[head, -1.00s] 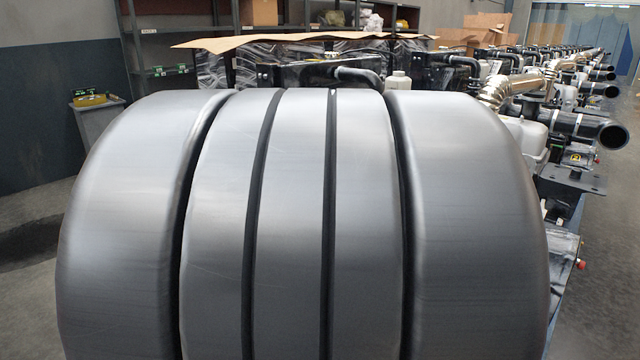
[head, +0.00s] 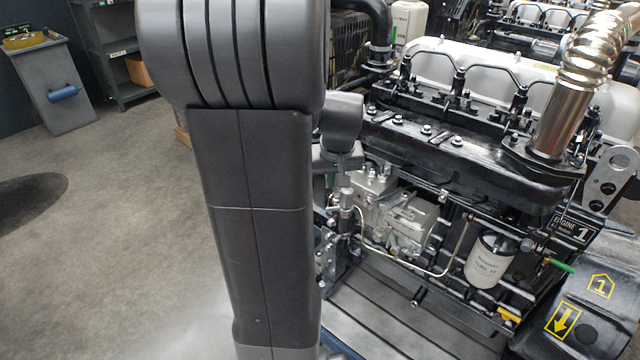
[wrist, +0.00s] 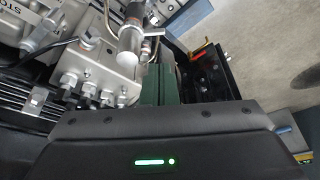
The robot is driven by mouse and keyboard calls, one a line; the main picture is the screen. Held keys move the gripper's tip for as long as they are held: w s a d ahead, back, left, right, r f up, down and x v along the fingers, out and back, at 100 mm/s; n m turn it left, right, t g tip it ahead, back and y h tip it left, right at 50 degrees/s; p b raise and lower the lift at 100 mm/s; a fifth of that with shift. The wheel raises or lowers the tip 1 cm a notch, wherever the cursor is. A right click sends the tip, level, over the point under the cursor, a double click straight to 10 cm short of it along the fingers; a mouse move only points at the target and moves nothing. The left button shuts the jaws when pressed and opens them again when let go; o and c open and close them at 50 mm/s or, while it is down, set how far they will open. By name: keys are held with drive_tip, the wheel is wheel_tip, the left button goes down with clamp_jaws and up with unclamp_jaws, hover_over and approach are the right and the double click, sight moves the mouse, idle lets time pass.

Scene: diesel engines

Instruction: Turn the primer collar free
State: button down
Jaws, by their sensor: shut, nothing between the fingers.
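The primer, a silver cylinder with a collar and a pale round end (wrist: 130,56), stands beside a grey metal pump block in the wrist view. In the head view the primer (head: 346,202) rises at the near left end of the silver pump on engine 1. A thin lever or pin sticks out from its side in the wrist view. My gripper (wrist: 158,84), with dark green fingers, is shut and empty, just right of the primer. I cannot tell whether they touch. In the head view my gripper (head: 329,180) is mostly hidden behind my arm.
A white filter (head: 489,261), a thin fuel pipe (head: 437,274) and a black manifold (head: 470,165) crowd the engine side. Hex fittings (wrist: 83,82) sit left of the primer in the wrist view. Open floor (head: 110,240) lies left of my arm.

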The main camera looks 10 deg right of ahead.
sight(341, 208)
drive_tip(key=shift+s+r, duration=0.1)
drive_tip(key=x, duration=1)
